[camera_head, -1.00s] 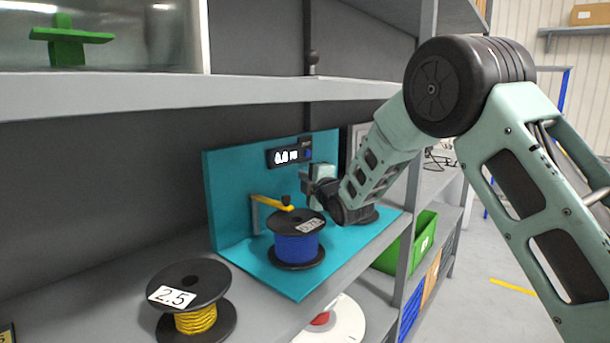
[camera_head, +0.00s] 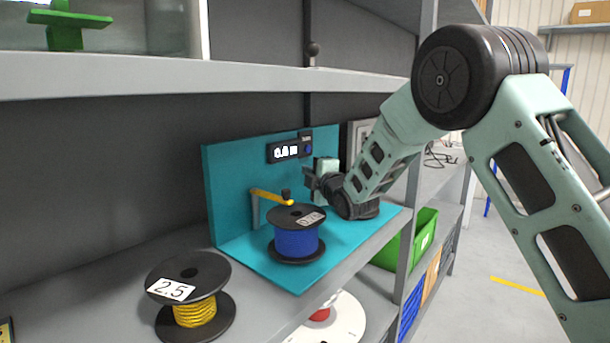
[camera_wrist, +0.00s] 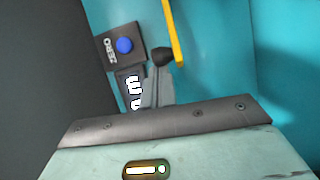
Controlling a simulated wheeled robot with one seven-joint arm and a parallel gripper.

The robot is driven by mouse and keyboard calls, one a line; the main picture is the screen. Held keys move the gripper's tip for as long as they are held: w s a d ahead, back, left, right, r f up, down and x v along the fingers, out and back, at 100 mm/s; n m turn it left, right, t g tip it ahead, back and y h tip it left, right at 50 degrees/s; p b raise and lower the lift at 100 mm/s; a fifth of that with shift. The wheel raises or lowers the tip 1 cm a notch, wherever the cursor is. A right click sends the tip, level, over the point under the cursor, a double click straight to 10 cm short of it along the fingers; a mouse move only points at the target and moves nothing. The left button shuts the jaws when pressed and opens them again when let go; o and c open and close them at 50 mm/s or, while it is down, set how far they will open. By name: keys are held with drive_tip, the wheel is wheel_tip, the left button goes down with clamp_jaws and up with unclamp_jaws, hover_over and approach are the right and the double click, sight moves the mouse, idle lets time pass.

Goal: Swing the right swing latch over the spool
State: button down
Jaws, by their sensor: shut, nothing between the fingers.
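The blue spool (camera_head: 296,242) with black flanges stands upright on the teal stand (camera_head: 222,185). My gripper (camera_head: 309,182) is shut and empty, above and behind the spool's right side, near the teal back panel. The right latch is hidden behind my gripper in the head view.
A black display with a blue button (camera_head: 290,151) is on the back panel close to my gripper; it fills part of the wrist view. A yellow-wire spool (camera_head: 195,312) stands at front left. A shelf (camera_head: 200,75) runs above. A green bin (camera_head: 413,242) is lower right.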

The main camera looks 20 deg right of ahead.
drive_tip(key=shift+s+d+b, duration=0.25)
drive_tip(key=shift+d+b, duration=1.1)
drive_tip(key=shift+d, duration=0.3)
drive_tip(key=shift+s+d+b, duration=0.3)
drive_tip(key=shift+d+b, duration=1.1)
drive_tip(key=shift+d, duration=0.2)
drive_tip(key=shift+s+d+b, duration=0.25)
drive_tip(key=shift+d+b, duration=1.1)
drive_tip(key=shift+d, duration=0.3)
